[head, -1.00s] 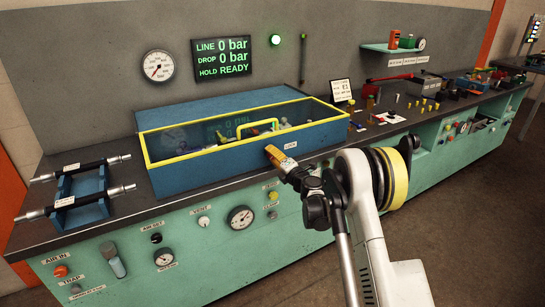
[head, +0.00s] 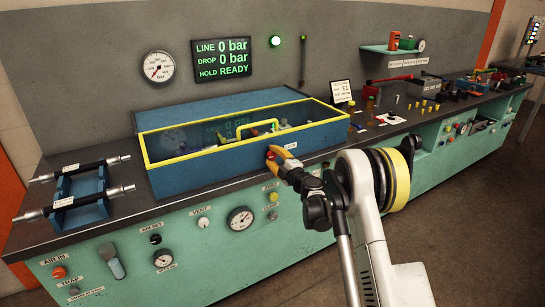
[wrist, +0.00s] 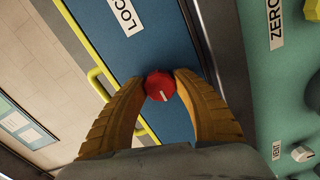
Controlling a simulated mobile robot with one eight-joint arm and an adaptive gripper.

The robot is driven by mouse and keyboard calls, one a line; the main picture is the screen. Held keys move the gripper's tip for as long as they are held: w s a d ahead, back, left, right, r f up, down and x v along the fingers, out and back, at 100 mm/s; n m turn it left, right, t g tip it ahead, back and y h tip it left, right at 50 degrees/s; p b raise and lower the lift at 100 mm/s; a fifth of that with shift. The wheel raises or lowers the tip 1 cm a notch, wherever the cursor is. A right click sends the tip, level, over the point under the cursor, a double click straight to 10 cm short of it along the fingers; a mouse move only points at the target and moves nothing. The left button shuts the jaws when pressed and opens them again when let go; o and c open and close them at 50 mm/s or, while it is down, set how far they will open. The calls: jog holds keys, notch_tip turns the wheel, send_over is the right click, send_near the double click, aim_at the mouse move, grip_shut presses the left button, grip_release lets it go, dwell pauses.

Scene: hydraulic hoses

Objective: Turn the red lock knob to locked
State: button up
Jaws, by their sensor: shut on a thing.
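The red lock knob (wrist: 160,86) is on the blue front of the test box (head: 215,170), beside a white label (wrist: 124,15) that reads "LOC" as far as it shows. The knob has a white mark on its face. My gripper (wrist: 160,88) has its two yellow fingers closed on either side of the knob. In the head view my gripper (head: 272,154) is at the box's front right, with a bit of red between the fingers. The box's clear lid with yellow frame (head: 190,150) is down.
The green bench panel (head: 200,245) below carries several knobs and gauges. A hose rack (head: 80,190) stands at the left of the bench. The display (head: 221,60) reads line 0 bar, drop 0 bar, hold ready. Small parts lie to the right.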

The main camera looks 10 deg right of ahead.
dwell(0.4)
jog(key=o, duration=1.2)
jog(key=shift+c, duration=0.2)
jog(key=v, duration=1.2)
